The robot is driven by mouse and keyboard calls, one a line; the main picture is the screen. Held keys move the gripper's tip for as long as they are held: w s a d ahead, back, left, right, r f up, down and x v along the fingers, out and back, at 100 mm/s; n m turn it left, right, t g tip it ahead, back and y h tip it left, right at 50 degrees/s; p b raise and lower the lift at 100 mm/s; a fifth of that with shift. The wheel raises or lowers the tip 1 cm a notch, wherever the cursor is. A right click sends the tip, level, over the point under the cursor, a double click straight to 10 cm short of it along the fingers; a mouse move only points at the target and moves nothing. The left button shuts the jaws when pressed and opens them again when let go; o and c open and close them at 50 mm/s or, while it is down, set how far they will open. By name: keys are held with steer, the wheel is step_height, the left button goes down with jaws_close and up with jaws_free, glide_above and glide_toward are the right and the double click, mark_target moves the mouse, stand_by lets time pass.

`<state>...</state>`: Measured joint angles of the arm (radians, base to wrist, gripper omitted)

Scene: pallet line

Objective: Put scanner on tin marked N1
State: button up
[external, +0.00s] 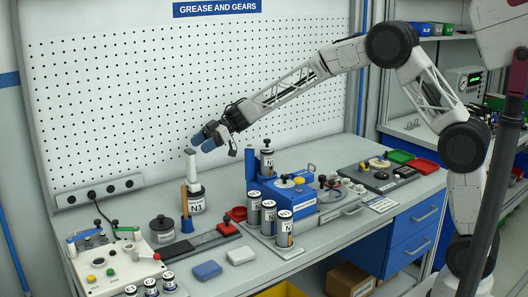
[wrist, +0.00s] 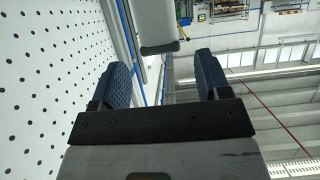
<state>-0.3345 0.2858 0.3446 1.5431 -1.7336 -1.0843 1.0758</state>
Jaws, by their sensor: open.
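The tin marked N1 (external: 197,205) stands on the bench left of centre in the external view. A white upright object that looks like the scanner (external: 192,172) stands on its lid, roughly vertical. My gripper (external: 202,142) is open and empty, just above and to the right of the scanner's top, with a small gap between them. In the wrist view my open gripper (wrist: 162,70) shows two blue ridged fingers. The pale end of the scanner (wrist: 157,22) lies ahead of them, not between them.
A wooden-handled tool (external: 185,200) stands close left of the tin. A dark lidded jar (external: 162,229) and a switch panel (external: 112,264) are further left. Several labelled canisters (external: 269,217) and a blue machine (external: 290,194) stand to the right. A pegboard (external: 110,100) is behind.

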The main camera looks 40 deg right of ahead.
steer(key=v, duration=0.6)
steer(key=shift+d, duration=0.35)
steer(key=shift+r, duration=0.15)
stand_by(0.3)
